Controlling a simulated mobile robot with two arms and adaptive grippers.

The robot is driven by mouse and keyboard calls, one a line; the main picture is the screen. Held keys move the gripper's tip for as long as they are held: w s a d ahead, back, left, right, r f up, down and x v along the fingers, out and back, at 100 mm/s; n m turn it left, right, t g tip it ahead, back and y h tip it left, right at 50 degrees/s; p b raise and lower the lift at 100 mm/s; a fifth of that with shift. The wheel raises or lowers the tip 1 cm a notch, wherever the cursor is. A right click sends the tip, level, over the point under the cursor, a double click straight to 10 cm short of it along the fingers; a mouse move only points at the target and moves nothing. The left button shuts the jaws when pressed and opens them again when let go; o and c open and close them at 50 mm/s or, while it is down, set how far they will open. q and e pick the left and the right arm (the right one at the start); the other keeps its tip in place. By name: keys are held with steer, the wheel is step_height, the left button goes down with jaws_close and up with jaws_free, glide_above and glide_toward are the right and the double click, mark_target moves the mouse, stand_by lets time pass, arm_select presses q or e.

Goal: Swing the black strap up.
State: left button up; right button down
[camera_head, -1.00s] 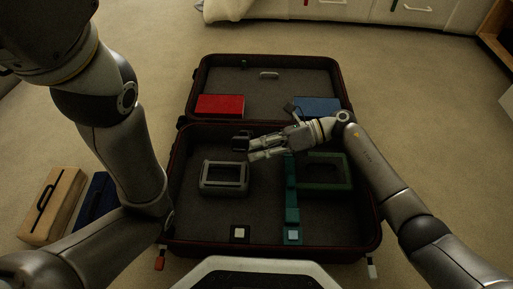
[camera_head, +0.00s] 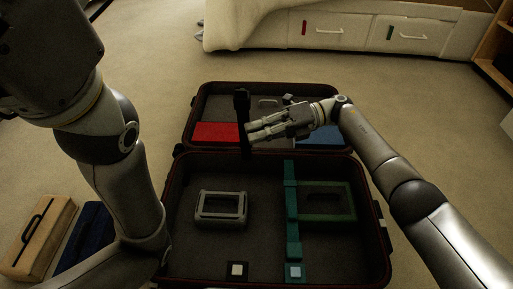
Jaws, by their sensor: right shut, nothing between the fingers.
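The black strap (camera_head: 242,112) stands upright near the suitcase's hinge line, left of centre, its top over the lid half. My right gripper (camera_head: 250,134) is shut with nothing in it. Its fingertips point left and are right at the strap's right side; I cannot tell whether they touch it. The open suitcase (camera_head: 386,235) lies on the floor, its lid half at the back. A black square with a pale centre (camera_head: 237,269) is at the front of the near half. My left gripper is out of view.
In the near half are a grey frame (camera_head: 220,222), a green frame (camera_head: 350,213) and a flat teal strap (camera_head: 292,205). Red (camera_head: 215,132) and blue (camera_head: 325,143) blocks lie in the lid. Tan (camera_head: 38,238) and blue (camera_head: 85,236) cases stand outside left.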

steer(key=shift+w+r+b, duration=0.25)
steer(key=shift+w, duration=0.55)
steer(key=shift+w+r+b, duration=0.2)
steer(key=shift+w+b, duration=0.05)
steer(key=shift+w, duration=0.65)
